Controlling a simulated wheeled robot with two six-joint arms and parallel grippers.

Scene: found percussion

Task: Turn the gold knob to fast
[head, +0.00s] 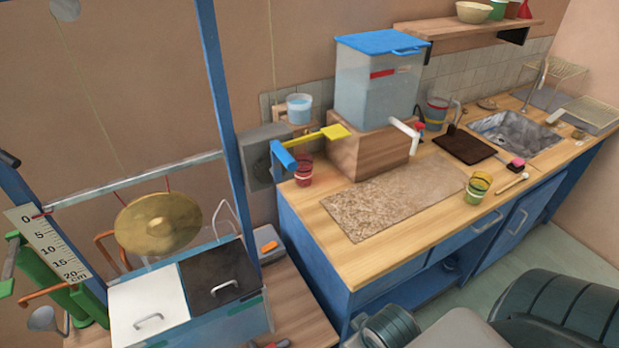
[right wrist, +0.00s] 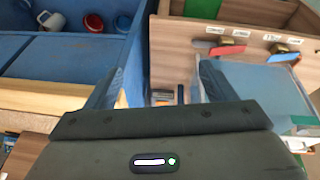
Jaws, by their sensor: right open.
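No knob that I can identify for certain as the gold knob shows in the head view. My left gripper is in neither view.
A gold disc (head: 158,222) hangs from a blue frame at left. A grey box (head: 262,150) carries yellow and blue levers. A water tank (head: 375,85) stands on a wooden block on the counter (head: 362,262). A blue bin (right wrist: 60,62) shows in the wrist view.

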